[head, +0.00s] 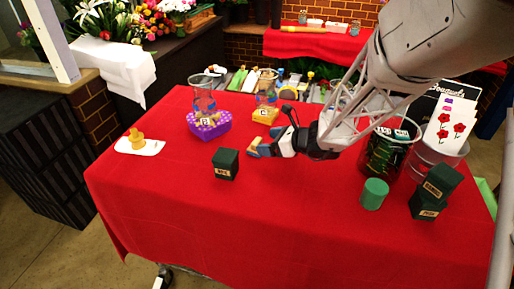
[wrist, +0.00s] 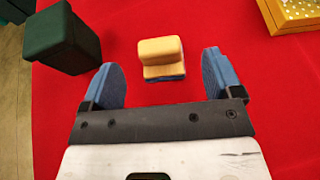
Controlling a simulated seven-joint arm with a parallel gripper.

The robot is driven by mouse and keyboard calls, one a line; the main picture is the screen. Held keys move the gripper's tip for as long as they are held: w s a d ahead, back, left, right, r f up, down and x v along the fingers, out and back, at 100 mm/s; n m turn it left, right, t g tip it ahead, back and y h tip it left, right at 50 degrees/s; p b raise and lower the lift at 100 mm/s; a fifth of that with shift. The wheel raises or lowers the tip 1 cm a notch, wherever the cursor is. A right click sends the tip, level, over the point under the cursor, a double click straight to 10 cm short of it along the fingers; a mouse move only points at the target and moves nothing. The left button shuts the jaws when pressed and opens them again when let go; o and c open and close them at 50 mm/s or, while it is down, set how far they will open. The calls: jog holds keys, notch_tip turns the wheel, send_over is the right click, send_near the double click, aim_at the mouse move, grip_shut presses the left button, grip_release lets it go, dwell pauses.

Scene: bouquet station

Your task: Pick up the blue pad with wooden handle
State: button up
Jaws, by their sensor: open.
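The blue pad with wooden handle (wrist: 162,52) lies on the red cloth in the wrist view. Its tan wooden handle is on top, and only a thin blue strip of the pad shows along its lower edge. In the head view it is a small tan shape (head: 254,142) close to my gripper, partly hidden. My gripper (wrist: 160,66) is open, with one blue finger to the left and one to the right of the pad, a gap on both sides. The head view shows my gripper (head: 268,142) low over the table, coming from the right.
A dark green box (head: 227,163) stands near the left finger. A green cylinder (head: 374,194) and stacked dark boxes (head: 428,205) stand at right. The front cloth (head: 250,230) is clear.

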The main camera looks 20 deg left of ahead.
aim_at(256, 140)
jog(key=shift+a, duration=0.15)
jog(key=shift+x, duration=2.6)
jog(key=shift+f, duration=0.1)
jog(key=shift+c, duration=0.4)
jog(key=c, duration=0.9)
jog(key=shift+r, duration=0.9)
jog(key=shift+s+r, duration=0.15)
jog(key=shift+r, duration=0.8)
jog(key=s+d, duration=0.2)
jog(key=s, duration=0.2)
jog(key=s+d+r, duration=0.1)
jog(key=s+d, duration=0.2)
jog(key=s, duration=0.2)
jog(key=s+d, duration=0.3)
jog(key=s, duration=0.1)
jog(key=shift+s+d+r, duration=0.15)
jog(key=shift+s+d, duration=0.05)
jog(key=shift+s, duration=0.05)
